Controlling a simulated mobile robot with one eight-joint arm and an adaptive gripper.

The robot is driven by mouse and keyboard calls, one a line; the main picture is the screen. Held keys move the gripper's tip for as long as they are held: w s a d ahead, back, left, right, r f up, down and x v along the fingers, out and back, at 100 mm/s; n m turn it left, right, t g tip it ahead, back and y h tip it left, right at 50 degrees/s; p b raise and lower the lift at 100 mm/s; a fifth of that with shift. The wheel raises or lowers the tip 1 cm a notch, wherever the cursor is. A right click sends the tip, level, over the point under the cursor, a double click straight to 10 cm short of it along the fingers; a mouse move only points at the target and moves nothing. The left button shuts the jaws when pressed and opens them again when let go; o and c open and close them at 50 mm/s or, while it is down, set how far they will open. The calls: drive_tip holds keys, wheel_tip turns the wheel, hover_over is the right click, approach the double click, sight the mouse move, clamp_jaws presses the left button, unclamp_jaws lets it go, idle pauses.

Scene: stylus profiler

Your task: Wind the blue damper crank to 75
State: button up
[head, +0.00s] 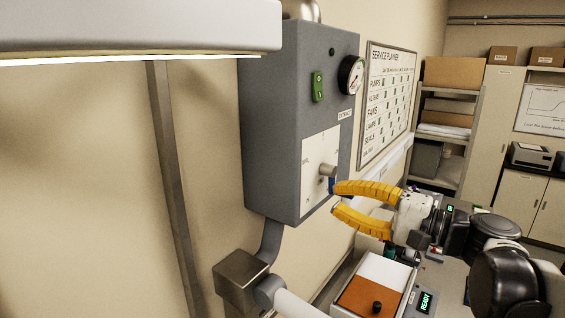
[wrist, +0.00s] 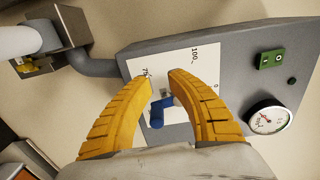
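The blue damper crank (wrist: 157,112) is on a white scale plate (wrist: 183,60) on the front of a grey wall box. In the wrist view, the numbers 100 and 0 are readable, and a mark that looks like 75 is partly beside my left finger. My gripper (wrist: 160,78) has its two yellow fingers apart, with the blue handle in the gap between them; contact cannot be told. In the head view, my gripper (head: 335,198) is at the lower right of the plate, and only a bit of the blue crank (head: 332,186) shows. The exact reading is unclear.
The grey box (head: 270,120) also carries a green switch (head: 318,87) and a round gauge (head: 350,75). A white lamp-like panel (head: 140,30) hangs at upper left. An orange-and-white device (head: 370,290) stands below.

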drive_tip(key=shift+s+a+r, duration=0.15)
drive_tip(key=shift+s, duration=0.05)
drive_tip(key=shift+s+a+r, duration=0.15)
drive_tip(key=shift+s, duration=0.05)
drive_tip(key=shift+s+r, duration=0.1)
drive_tip(key=shift+s+a+r+p, duration=0.15)
drive_tip(key=shift+p, duration=0.25)
drive_tip(key=shift+s+a, duration=0.2)
drive_tip(key=shift+s, duration=0.1)
drive_tip(key=shift+s+a, duration=0.1)
